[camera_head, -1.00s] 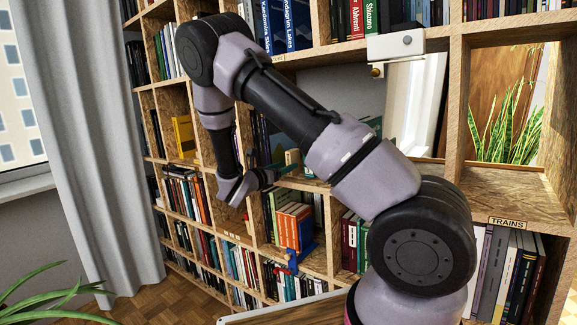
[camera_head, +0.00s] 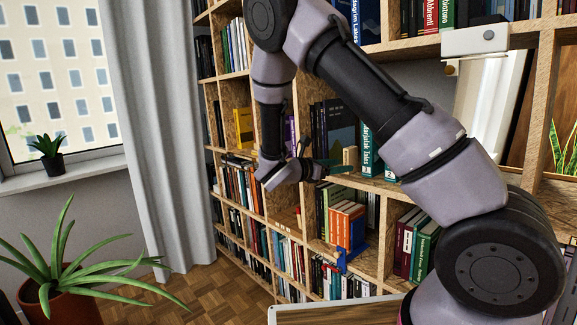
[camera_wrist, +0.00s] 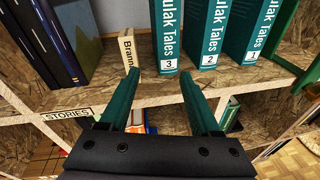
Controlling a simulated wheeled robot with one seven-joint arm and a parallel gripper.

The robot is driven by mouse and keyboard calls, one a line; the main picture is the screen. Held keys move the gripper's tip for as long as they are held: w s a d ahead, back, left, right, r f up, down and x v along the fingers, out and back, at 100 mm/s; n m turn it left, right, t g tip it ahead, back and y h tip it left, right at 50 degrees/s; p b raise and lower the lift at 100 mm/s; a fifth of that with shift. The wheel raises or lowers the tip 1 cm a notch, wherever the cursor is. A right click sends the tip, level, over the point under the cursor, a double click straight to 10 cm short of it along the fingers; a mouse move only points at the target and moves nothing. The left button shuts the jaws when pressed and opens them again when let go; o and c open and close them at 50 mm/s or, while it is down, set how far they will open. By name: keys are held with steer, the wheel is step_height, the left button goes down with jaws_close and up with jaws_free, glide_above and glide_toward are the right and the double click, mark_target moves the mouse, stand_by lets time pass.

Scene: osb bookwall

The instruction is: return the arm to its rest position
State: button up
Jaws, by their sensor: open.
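My arm reaches across the head view towards the bookshelf (camera_head: 388,235). My gripper (camera_head: 345,167) is at its far end, in front of a shelf board. In the wrist view my gripper (camera_wrist: 160,85) has two teal fingers spread apart, with nothing between them. The fingertips point at a shelf edge (camera_wrist: 155,93) below a row of books. Just beyond them stand a cream book marked "Brann" (camera_wrist: 128,52) and teal "Tales" volumes numbered 3 (camera_wrist: 166,40), 2 (camera_wrist: 207,35) and 1 (camera_wrist: 245,35). I cannot tell whether the fingertips touch the shelf.
A potted plant (camera_head: 60,265) stands at the lower left, near a grey curtain (camera_head: 160,130). A wooden-topped surface (camera_head: 330,314) is at the bottom. Open parquet floor (camera_head: 205,290) lies left of the shelf.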

steer(key=s+d+r+m+g+y, duration=0.4)
steer(key=s+m, duration=0.3)
steer(key=s+d+r+m+g+y, duration=0.3)
steer(key=s+d+r+m+y, duration=0.15)
steer(key=s+m, duration=0.25)
steer(key=s+a+r+m+t+y, duration=0.3)
steer(key=s+r+m+y, duration=0.1)
steer(key=s+r+m, duration=0.2)
steer(key=s+a+r+m+t+y, duration=0.3)
steer(key=s+r+m+y, duration=0.1)
steer(key=s+r+m, duration=0.2)
step_height(320, 180, up, 2)
steer(key=shift+r+m+t, duration=0.1)
steer(key=shift+m+t, duration=0.2)
steer(key=shift+m, duration=0.4)
